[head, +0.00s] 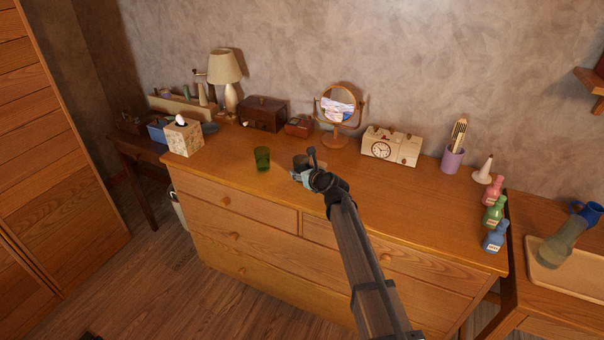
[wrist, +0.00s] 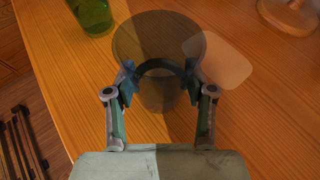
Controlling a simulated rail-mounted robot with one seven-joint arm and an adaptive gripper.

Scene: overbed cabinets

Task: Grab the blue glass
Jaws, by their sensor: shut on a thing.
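The glass I take for the blue one (wrist: 158,38) looks dark grey and see-through in the wrist view, its wide rim facing the camera. My gripper (wrist: 160,82) is shut on it, one finger on each side. In the head view the glass (head: 299,161) is a small dark shape at the dresser top, partly hidden by my gripper (head: 307,170). I cannot tell whether its base touches the wood. A green glass (head: 262,158) stands upright to its left, apart from my gripper; it also shows at the wrist view's top left (wrist: 92,14).
Behind on the dresser (head: 232,180) are a round mirror (head: 338,108), a small red box (head: 299,126) and a clock (head: 389,148). A tissue box (head: 184,138) stands left. A purple cup (head: 452,158) and several bottles (head: 495,212) stand right. The front-left dresser top is clear.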

